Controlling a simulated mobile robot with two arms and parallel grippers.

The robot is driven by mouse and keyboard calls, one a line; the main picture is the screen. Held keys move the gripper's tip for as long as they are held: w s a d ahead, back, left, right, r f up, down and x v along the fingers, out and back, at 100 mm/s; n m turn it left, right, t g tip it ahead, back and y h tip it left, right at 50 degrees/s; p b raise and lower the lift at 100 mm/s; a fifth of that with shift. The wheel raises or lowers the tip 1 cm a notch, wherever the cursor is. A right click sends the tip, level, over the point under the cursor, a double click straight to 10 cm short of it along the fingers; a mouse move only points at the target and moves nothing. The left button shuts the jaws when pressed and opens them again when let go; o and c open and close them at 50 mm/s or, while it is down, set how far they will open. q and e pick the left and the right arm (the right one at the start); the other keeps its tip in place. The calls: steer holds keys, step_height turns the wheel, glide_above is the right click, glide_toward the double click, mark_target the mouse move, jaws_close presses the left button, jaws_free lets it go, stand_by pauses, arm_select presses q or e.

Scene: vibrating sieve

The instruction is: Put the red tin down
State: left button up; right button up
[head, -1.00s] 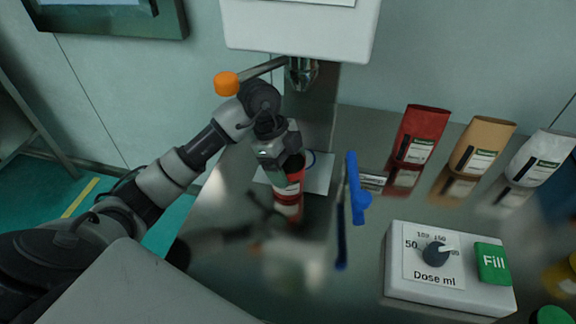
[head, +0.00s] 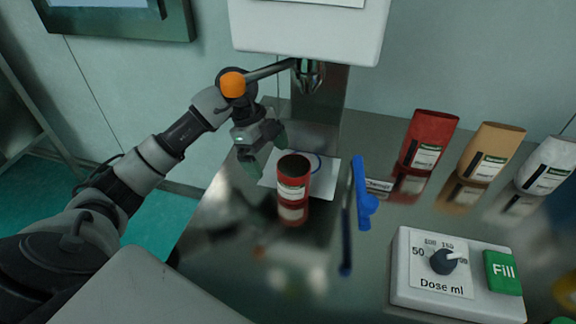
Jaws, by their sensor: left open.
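The red tin (head: 293,178) stands upright on the shiny metal counter, at the front edge of a white sheet with a blue ring mark. Its top is open and dark inside, and a white label faces me. My left gripper (head: 266,158) is open and empty, behind and to the left of the tin, apart from it in the picture. My right gripper is not in view.
A machine with a nozzle (head: 308,76) and an orange-knobbed lever (head: 232,85) hangs above. Red (head: 428,142), tan (head: 490,152) and white (head: 548,165) pouches and a dose box (head: 455,275) are further right.

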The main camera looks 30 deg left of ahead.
arm_select(q)
steer(key=a, duration=0.6)
steer(key=shift+b, duration=0.35)
